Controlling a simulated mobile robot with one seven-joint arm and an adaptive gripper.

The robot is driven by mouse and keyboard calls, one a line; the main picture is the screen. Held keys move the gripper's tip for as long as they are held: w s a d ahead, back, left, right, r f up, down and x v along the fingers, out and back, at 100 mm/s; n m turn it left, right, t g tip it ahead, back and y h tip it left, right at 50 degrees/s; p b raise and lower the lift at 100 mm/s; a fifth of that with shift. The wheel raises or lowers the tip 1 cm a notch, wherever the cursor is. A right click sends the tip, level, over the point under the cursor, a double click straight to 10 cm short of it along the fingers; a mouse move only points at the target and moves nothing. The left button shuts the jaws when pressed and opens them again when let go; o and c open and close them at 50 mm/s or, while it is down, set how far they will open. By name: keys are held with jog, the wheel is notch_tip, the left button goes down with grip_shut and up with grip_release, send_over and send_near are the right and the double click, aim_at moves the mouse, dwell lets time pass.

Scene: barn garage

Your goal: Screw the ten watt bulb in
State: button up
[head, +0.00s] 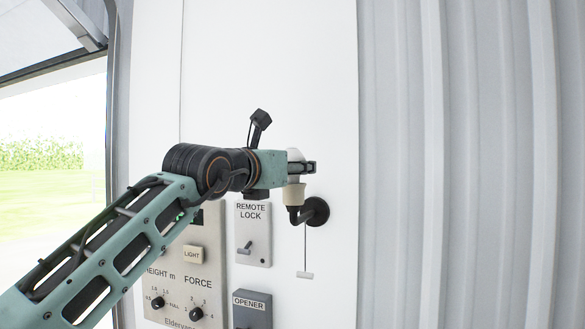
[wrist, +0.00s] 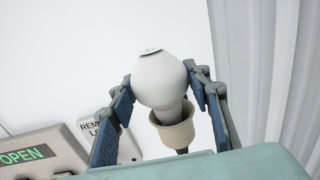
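The white bulb (wrist: 160,78) stands cap down between the two blue-padded fingers of my gripper (wrist: 161,84), which look to touch it on both sides. A small dark marking on its top is too small to read. Its neck reaches into the mouth of the cream socket (wrist: 174,130); how deep the base sits is hidden. In the head view my gripper (head: 304,167) is level in front of the wall, with the bulb's white top (head: 295,154) showing above the fingers. The socket (head: 294,193) is directly below, on a black wall arm (head: 315,211).
A pull cord with a white handle (head: 305,275) hangs below the lamp. A remote lock switch (head: 253,235), an opener box (head: 252,308) and a control panel (head: 190,275) are on the wall below my arm. The wall right of the lamp is clear.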

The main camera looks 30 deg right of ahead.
jog(key=o, duration=0.4)
jog(key=shift+w+a, duration=0.1)
jog(key=v, duration=1.2)
jog(key=shift+f, duration=0.1)
jog(key=v, duration=0.7)
dwell(0.3)
